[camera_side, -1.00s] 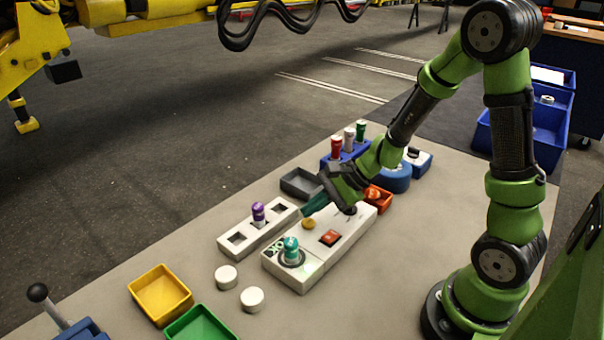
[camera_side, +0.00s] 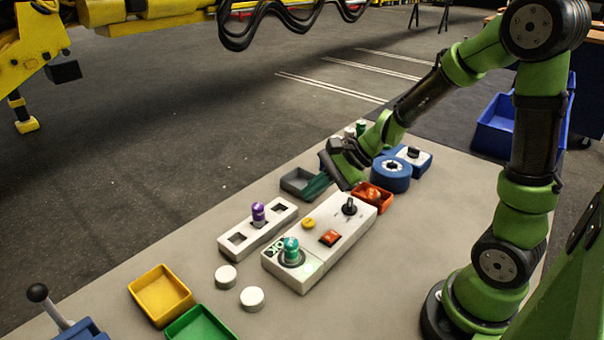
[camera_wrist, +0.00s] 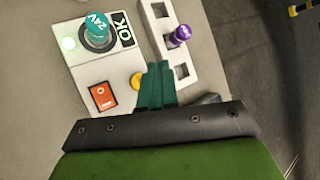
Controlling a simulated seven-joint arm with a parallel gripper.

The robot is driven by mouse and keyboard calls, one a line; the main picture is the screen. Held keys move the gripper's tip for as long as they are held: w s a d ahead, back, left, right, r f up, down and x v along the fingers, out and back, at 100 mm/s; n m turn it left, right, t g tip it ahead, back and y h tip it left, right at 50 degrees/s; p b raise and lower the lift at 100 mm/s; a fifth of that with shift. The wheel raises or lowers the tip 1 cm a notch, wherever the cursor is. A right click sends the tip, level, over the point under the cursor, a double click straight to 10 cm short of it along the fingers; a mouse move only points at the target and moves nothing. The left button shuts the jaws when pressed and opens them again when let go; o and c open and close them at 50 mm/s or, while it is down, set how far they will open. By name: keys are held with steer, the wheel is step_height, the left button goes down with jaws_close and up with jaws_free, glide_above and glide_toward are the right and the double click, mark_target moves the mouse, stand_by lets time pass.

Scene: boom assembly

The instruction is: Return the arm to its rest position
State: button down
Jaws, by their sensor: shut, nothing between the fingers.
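My gripper (camera_side: 318,186) is in the air over the far end of the bench, in front of the grey tray. Its teal fingers are together with nothing between them; they also show in the wrist view (camera_wrist: 156,84). The white control box (camera_side: 312,262) is below and to the left. It has a teal cylinder (camera_side: 291,250) in a ring by the OK label, a yellow button (camera_side: 309,224), an orange switch (camera_side: 330,238) and a black knob (camera_side: 349,206). My arm is bent over from the right.
A white slotted block (camera_side: 270,232) holds a purple cylinder (camera_side: 258,212). Grey (camera_side: 298,181), red (camera_side: 385,196), yellow (camera_side: 160,294) and green (camera_side: 200,325) trays stand about. A blue round part (camera_side: 391,174) and two white discs (camera_side: 252,298) sit on the bench. Bare bench lies right of the box.

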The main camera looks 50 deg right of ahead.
stand_by(0.4)
steer(key=s+a+r+n+h, duration=0.2)
steer(key=s+r+n+h, duration=0.2)
steer(key=s+r+n, duration=0.8)
steer(key=s+n, duration=0.1)
steer(key=n, duration=0.1)
steer(key=shift+s+a+n, duration=0.15)
steer(key=shift+a+n, duration=0.15)
steer(key=shift+a, duration=0.1)
